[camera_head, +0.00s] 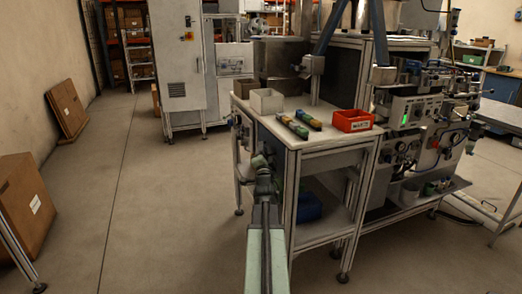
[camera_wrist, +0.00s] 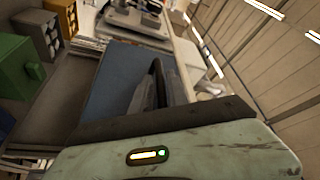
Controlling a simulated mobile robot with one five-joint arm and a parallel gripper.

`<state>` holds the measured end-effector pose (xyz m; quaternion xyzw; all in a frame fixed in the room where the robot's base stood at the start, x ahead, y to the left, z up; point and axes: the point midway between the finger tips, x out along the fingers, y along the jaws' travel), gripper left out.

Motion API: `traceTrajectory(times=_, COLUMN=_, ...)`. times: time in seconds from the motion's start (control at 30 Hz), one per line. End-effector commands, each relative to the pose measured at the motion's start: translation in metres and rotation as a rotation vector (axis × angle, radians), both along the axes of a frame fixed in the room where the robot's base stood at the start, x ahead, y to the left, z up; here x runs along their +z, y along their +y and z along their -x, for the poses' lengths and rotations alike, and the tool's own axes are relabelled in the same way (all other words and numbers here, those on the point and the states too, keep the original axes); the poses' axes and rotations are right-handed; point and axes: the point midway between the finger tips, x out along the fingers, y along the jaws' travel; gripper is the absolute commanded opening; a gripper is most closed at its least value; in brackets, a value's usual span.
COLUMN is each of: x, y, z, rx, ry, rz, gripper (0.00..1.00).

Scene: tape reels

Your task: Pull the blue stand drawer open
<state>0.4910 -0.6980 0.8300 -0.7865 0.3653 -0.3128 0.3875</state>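My gripper (camera_head: 262,163) is at the end of my arm, beside the left front of the white-topped stand (camera_head: 325,138) in the head view. In the wrist view its dark fingers (camera_wrist: 158,82) point away from me, and I cannot tell whether there is a gap between them. A flat blue surface (camera_wrist: 110,78) lies behind the fingers; I cannot tell whether it is the drawer or whether they touch it. A blue box-like thing (camera_head: 308,207) sits low inside the stand in the head view. No drawer handle can be made out.
On the stand are a red bin (camera_head: 353,121), a white bin (camera_head: 266,101) and small coloured items (camera_head: 300,122). A machine with gauges (camera_head: 415,115) adjoins it at right. A cardboard box (camera_head: 25,205) stands at left. The floor (camera_head: 150,190) between is clear.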

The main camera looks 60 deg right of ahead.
Motion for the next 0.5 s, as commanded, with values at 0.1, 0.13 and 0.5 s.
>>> traceTrajectory(times=0.1, x=-0.0001, y=0.0004, z=-0.0004, rx=0.001, ry=0.000, rz=0.000, gripper=0.00)
traceTrajectory(times=0.13, x=-0.0002, y=0.0005, z=-0.0005, rx=0.001, ry=0.000, rz=0.000, gripper=0.00)
traceTrajectory(times=0.5, x=-0.0007, y=0.0012, z=-0.0013, rx=0.001, ry=0.000, rz=-0.002, gripper=0.00)
